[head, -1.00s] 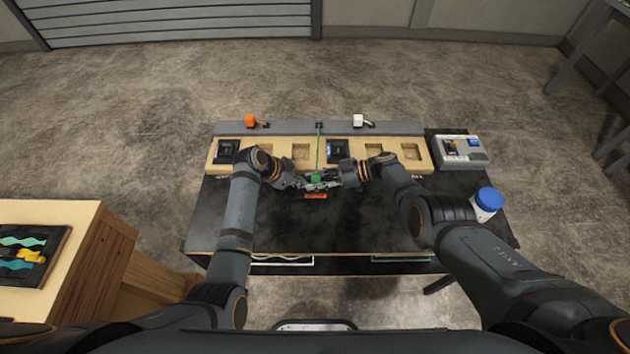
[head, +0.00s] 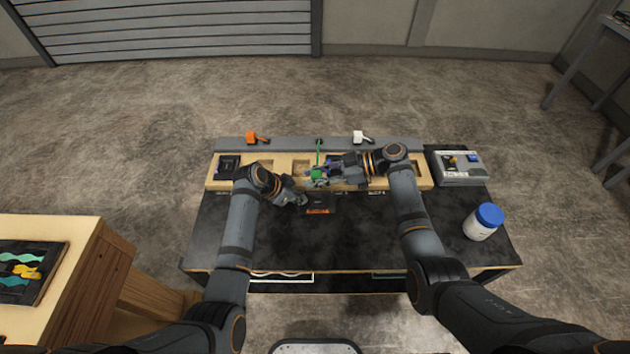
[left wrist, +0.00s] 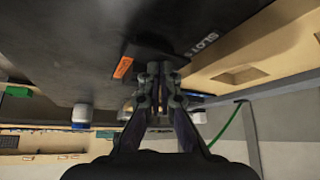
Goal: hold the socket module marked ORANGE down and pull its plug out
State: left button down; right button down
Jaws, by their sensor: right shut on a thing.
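The dark socket module (head: 321,201) lies on the black tabletop in front of the wooden rack. Its orange label (head: 317,211) faces me and also shows in the left wrist view (left wrist: 123,67). The green plug (head: 316,174) is apart from the module, toward the rack, with its green cable (head: 318,153) running back to the grey rail. My right gripper (head: 322,176) is shut on the plug. My left gripper (head: 303,200) is just left of the module, its fingertips (left wrist: 159,70) close together with nothing seen between them.
The wooden rack (head: 285,161) has empty pockets and a dark module (head: 228,166) at its left. An orange plug (head: 253,138) and a white plug (head: 360,137) rest on the rail. A grey box (head: 459,167) and blue-lidded jar (head: 484,222) stand right. The front tabletop is clear.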

jog(key=shift+f, duration=1.9)
